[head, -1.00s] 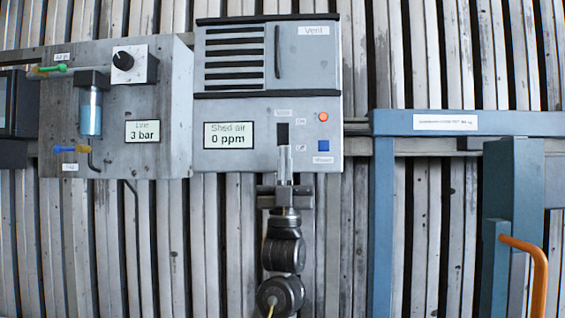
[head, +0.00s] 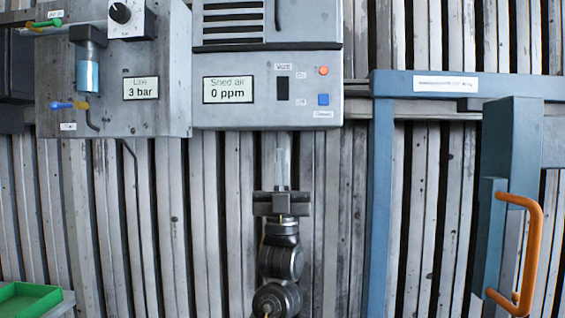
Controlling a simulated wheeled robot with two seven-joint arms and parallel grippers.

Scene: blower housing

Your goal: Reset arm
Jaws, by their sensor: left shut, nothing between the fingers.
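My left gripper (head: 282,165) is in the lower middle of the head view, pointing up with its pale fingers shut and nothing between them. Its fingertips are just below the grey shed air panel (head: 250,112), under the black vent switch (head: 283,89). The gripper looks apart from the switch. The panel's display (head: 228,90) reads 0 ppm. My right gripper is not in the view.
To the left is a grey box with a 3 bar display (head: 141,89), a knob (head: 120,13) and a blue-filled bowl (head: 88,75). To the right is a blue frame (head: 382,200) with an orange handle (head: 535,245). A green tray (head: 28,300) shows at bottom left.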

